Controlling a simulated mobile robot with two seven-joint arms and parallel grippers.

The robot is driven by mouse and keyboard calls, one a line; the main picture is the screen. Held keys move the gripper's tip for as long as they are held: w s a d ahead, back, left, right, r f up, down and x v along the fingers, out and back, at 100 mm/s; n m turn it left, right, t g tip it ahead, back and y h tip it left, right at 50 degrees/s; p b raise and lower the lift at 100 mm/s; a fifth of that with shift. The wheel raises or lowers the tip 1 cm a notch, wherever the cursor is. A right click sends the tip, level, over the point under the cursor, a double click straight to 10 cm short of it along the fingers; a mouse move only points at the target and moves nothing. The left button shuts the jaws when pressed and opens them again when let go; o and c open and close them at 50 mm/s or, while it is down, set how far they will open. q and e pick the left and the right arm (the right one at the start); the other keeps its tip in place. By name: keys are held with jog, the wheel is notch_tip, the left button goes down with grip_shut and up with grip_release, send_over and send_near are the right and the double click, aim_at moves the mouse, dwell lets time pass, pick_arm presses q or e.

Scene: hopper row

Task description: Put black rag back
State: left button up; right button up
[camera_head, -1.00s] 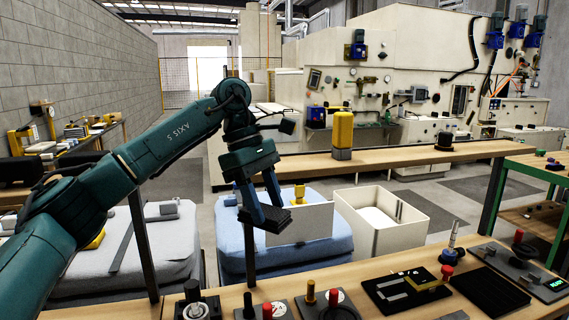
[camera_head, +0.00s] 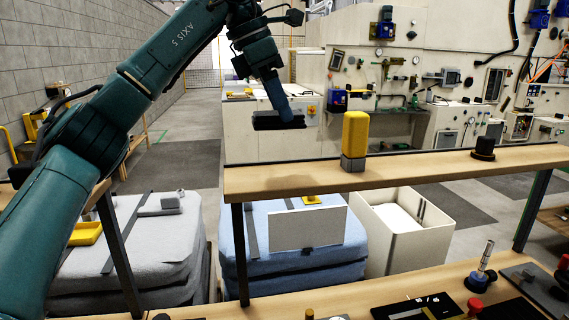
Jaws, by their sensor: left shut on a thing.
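My left gripper (camera_head: 279,106) is shut on the black rag (camera_head: 277,121), a flat, dark, folded-looking piece. It holds the rag in the air, and in the picture the rag lies above the left part of the raised wooden shelf (camera_head: 420,167). No contact between rag and shelf shows. The left end of the shelf has a clear stretch of wood. My right gripper is not in view.
A yellow-topped block (camera_head: 355,135) and a black round piece (camera_head: 484,149) stand on the shelf. Below are a blue-covered stack (camera_head: 270,245), a white open bin (camera_head: 425,240) and a front bench (camera_head: 270,312) with several tools.

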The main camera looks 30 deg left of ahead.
aim_at(277, 129)
pick_arm(q)
jog(key=f, duration=0.4)
jog(key=shift+s+a+f, duration=0.1)
jog(key=shift+s+f, duration=0.1)
jog(key=shift+f, duration=0.15)
jog(key=shift+f+b, duration=0.3)
jog(key=shift+f, duration=2)
jog(key=o, duration=1)
jog(key=shift+o, duration=0.2)
jog(key=p+v, duration=0.1)
jog(key=v, duration=1.1)
jog(key=shift+w+r, duration=0.1)
jog(key=shift+r, duration=0.1)
jog(key=shift+f, duration=0.1)
